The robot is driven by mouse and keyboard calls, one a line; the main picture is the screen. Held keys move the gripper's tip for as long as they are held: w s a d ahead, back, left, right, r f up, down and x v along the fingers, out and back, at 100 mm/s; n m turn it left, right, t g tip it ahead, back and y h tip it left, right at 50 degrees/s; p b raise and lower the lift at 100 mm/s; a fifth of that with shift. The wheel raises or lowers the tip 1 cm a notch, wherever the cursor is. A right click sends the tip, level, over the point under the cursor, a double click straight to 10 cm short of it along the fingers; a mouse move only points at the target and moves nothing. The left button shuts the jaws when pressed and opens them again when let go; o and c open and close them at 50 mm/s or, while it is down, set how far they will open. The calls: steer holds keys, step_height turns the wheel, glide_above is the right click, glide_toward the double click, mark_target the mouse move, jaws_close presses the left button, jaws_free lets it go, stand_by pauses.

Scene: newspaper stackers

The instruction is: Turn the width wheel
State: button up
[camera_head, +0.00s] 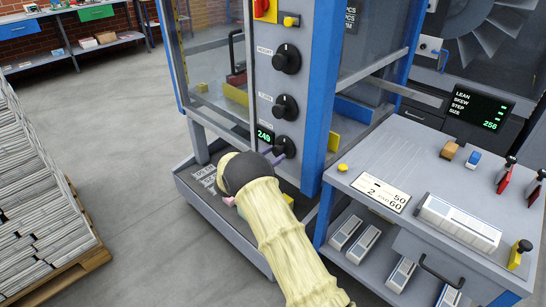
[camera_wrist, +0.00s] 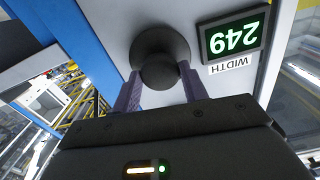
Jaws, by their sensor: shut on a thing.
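The width wheel is a black round knob (camera_head: 288,145) at the bottom of the light grey panel (camera_head: 263,97), below two similar knobs. A display (camera_head: 265,135) at its left reads 249. In the wrist view the wheel (camera_wrist: 160,58) shows close up, with the display (camera_wrist: 234,42) and a WIDTH label (camera_wrist: 231,65) upside down. My gripper (camera_head: 274,155) is at the wheel from the lower left. In the wrist view its purple fingers (camera_wrist: 166,92) stand on both sides of the wheel, shut on it. Part of the wheel is hidden behind the gripper body.
A blue post (camera_head: 322,90) stands right of the panel. A grey bench (camera_head: 375,155) with a display reading 256 (camera_head: 482,110), a card (camera_head: 380,193) and newspaper stacks (camera_head: 458,222) is at the right. A pallet of papers (camera_head: 40,200) stands left. Floor between is clear.

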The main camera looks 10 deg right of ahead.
steer(key=m+b, duration=0.2)
steer(key=m, duration=0.1)
steer(key=m+b, duration=0.1)
steer(key=shift+f+m, duration=0.25)
steer(key=shift+m, duration=0.15)
steer(key=m+b, duration=0.9)
steer(key=b, duration=0.1)
steer(key=shift+f+m, duration=0.1)
steer(key=shift+m, duration=0.3)
steer(key=m+b, duration=0.4)
steer(key=b, duration=0.2)
steer(key=shift+f+m, duration=0.1)
steer(key=shift+m, duration=0.2)
steer(key=m+b, duration=0.4)
steer(key=b, duration=0.2)
steer(key=shift+m, duration=0.3)
steer(key=m+b, duration=0.5)
steer(key=b, duration=0.3)
steer(key=shift+f, duration=0.1)
steer(key=m+b, duration=0.5)
steer(key=b, duration=0.1)
steer(key=shift+m+b, duration=0.3)
steer(key=shift+m, duration=0.1)
steer(key=m+b, duration=0.1)
steer(key=m, duration=0.1)
steer(key=m+b, duration=0.2)
steer(key=shift+r+b, duration=0.3)
